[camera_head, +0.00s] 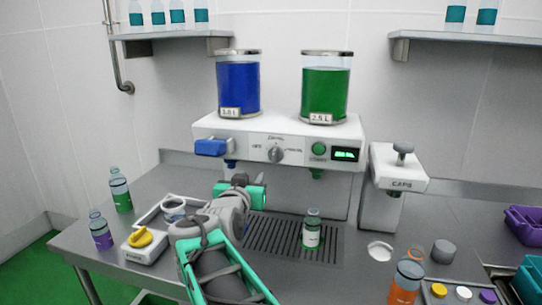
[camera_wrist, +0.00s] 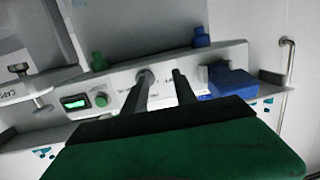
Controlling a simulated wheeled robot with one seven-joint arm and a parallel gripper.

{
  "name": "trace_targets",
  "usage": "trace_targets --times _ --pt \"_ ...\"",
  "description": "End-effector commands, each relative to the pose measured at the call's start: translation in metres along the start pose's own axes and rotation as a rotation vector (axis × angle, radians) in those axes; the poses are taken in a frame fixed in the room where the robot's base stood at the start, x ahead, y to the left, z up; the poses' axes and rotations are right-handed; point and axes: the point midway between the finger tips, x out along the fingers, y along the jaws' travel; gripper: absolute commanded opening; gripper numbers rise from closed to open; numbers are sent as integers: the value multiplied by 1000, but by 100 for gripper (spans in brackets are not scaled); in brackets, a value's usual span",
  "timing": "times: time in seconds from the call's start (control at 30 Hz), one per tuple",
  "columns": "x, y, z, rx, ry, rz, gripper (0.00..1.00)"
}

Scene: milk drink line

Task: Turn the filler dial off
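The filler (camera_head: 225,132) is a white housing with a grey dial (camera_head: 275,155) on its front, between small printed labels. The dial's pointer looks roughly upright, but its exact setting is too small to read. My gripper (camera_head: 239,179) is below and left of the dial in the head view, apart from it. In the wrist view, the gripper's two dark fingers (camera_wrist: 163,76) are spread with nothing seen between them. The dial (camera_wrist: 146,77) shows there by the left fingertip; whether they touch I cannot tell.
A green button (camera_head: 319,149) and lit green display (camera_head: 345,154) are right of the dial; a blue block (camera_head: 213,147) is left. The capper (camera_head: 398,170) stands at right.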

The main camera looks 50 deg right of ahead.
Motion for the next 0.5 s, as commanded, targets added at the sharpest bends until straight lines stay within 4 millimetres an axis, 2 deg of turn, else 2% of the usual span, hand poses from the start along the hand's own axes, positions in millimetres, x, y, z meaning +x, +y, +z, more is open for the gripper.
trace_targets --times 0.03,0.1,0.27,0.5 --pt "6 18 -16 7 61 47 34" --pt "11 33 -31 12 119 86 34" --pt "30 40 -41 12 136 99 34" --pt "74 44 -46 11 133 97 34"
